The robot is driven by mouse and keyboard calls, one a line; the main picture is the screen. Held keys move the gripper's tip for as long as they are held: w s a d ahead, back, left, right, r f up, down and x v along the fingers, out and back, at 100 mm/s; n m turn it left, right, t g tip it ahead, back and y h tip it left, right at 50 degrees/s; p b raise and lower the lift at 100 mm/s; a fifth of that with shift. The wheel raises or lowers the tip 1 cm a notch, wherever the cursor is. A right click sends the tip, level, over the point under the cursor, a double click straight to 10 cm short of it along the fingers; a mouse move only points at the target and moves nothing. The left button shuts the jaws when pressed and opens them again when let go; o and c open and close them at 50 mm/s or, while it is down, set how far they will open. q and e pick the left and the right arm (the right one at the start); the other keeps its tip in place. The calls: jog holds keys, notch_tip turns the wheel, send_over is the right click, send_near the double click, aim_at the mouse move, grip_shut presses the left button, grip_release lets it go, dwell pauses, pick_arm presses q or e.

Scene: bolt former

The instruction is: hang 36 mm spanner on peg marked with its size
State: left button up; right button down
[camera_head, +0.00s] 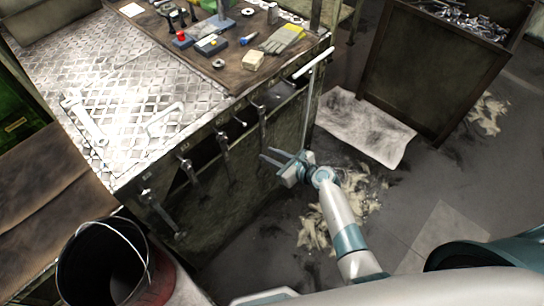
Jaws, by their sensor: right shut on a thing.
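My right gripper (286,163) is out in front of the machine's dark front side, near its right end. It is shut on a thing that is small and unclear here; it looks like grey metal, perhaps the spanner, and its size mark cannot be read. Several spanners hang on pegs along the front side, among them one at the left (161,212), one in the middle (225,160) and one further right (263,124). Small size marks above the pegs are too blurred to read surely. Another spanner (86,120) lies on the tread plate (110,70). My left gripper is out of view.
A brown mat (225,75) on the machine top holds gloves (282,39) and small tools. A bucket (128,233) is at lower left. A bin of metal parts (440,65) stands at upper right. Rags (362,125) lie on the floor.

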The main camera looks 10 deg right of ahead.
jog(key=shift+w+a+r, duration=0.15)
jog(key=shift+w+a, duration=0.3)
jog(key=shift+w, duration=0.3)
dwell(0.3)
jog(key=shift+f, duration=0.2)
dwell(0.7)
dwell(0.3)
jog(key=c, duration=1.4)
grip_release()
jog(key=shift+s+f, duration=0.15)
jog(key=shift+f, duration=0.05)
jog(key=b+v, duration=0.1)
jog(key=v, duration=1.6)
jog(key=shift+r+b, duration=0.2)
jog(key=shift+b, duration=0.2)
jog(key=shift+s, duration=0.15)
